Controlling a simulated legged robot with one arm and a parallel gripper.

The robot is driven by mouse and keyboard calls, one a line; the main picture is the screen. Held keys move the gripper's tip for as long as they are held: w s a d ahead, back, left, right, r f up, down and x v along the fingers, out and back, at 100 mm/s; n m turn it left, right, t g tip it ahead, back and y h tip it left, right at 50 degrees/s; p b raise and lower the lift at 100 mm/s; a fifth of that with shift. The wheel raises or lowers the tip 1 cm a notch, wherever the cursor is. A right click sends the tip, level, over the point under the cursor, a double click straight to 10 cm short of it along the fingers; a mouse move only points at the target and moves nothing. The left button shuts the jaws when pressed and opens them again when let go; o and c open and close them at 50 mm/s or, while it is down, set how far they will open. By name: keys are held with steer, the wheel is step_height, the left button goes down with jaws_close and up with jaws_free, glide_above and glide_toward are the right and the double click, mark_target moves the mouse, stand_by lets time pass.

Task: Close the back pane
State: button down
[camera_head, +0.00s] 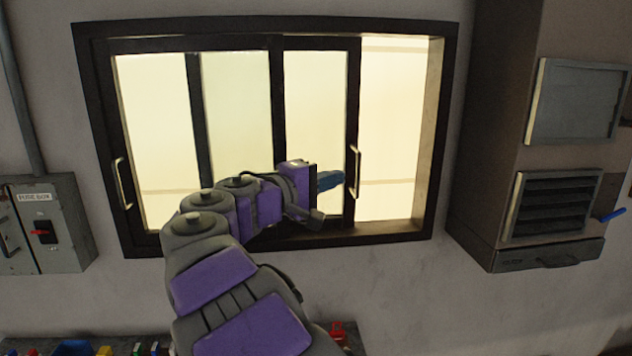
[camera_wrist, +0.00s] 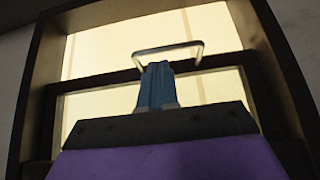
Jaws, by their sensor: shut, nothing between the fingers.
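A dark-framed sliding window (camera_head: 200,43) holds overlapping glass panes. One pane's right stile (camera_head: 350,95) stands short of the right jamb, leaving a bright open gap (camera_head: 395,120) there. A pale bar handle (camera_head: 353,172) is on that stile; it also shows in the wrist view (camera_wrist: 195,46). Another handle (camera_head: 121,184) is at the far left. I cannot tell for certain which pane is the back one. My gripper (camera_head: 330,180) has its blue fingers shut and empty, pointing right just left of the stile handle. In the wrist view the fingertips (camera_wrist: 157,67) overlap the handle loop; contact is unclear.
A brown cabinet (camera_head: 490,150) with a vent stands right of the window. A grey fuse box (camera_head: 45,225) hangs at the left. A low surface with small coloured items (camera_head: 75,348) runs along the bottom. The wall below the window is bare.

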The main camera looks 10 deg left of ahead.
steer(key=w+d+b, duration=0.1)
steer(key=w+d, duration=0.3)
steer(key=d, duration=0.4)
steer(key=w+d+b, duration=0.1)
steer(key=w+d, duration=0.2)
steer(key=d, duration=0.6)
steer(key=shift+w+d, duration=0.15)
steer(key=shift+w, duration=0.25)
stand_by(0.4)
